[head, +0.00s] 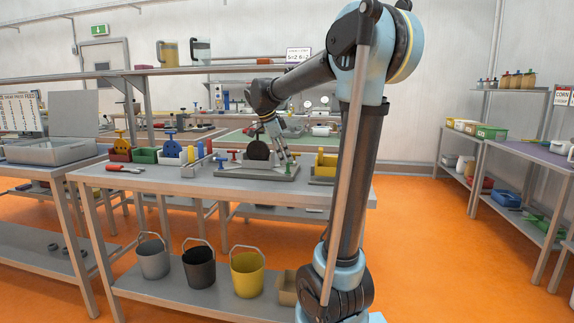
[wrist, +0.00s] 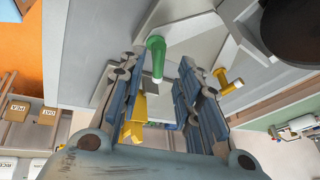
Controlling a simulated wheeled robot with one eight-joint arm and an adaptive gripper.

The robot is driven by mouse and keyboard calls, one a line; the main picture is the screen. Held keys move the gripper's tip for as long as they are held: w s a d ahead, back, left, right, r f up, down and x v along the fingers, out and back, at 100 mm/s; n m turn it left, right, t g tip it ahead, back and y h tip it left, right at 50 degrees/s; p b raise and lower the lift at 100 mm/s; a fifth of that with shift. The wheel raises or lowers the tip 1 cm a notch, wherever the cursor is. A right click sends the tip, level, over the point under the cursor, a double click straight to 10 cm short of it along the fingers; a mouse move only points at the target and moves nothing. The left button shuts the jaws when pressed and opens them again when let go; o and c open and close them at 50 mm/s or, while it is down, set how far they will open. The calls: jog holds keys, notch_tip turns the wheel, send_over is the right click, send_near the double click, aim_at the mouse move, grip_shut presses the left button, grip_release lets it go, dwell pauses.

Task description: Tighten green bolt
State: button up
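The green bolt (wrist: 156,52) shows in the wrist view as a bent green handle with a pale end, in front of a light grey fixture (wrist: 188,28). My gripper (wrist: 162,74) is open around it. The bolt shows between the two fingers, with a visible gap on each side; depth between them is hard to judge. In the head view my gripper (head: 284,150) reaches down at the grey fixture base (head: 262,172) on the workbench, beside a dark round disc (head: 258,150).
A yellow bolt (wrist: 229,84) sits just right of the right finger. A blue-handled bolt (head: 229,160) stands at the fixture's left. A yellow block (head: 325,163) stands on the right of the bench. Coloured holders (head: 171,152) and a red-handled tool (head: 124,168) lie left.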

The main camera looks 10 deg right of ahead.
jog(key=v, duration=0.7)
jog(key=shift+r, duration=0.2)
jog(key=shift+a, duration=0.1)
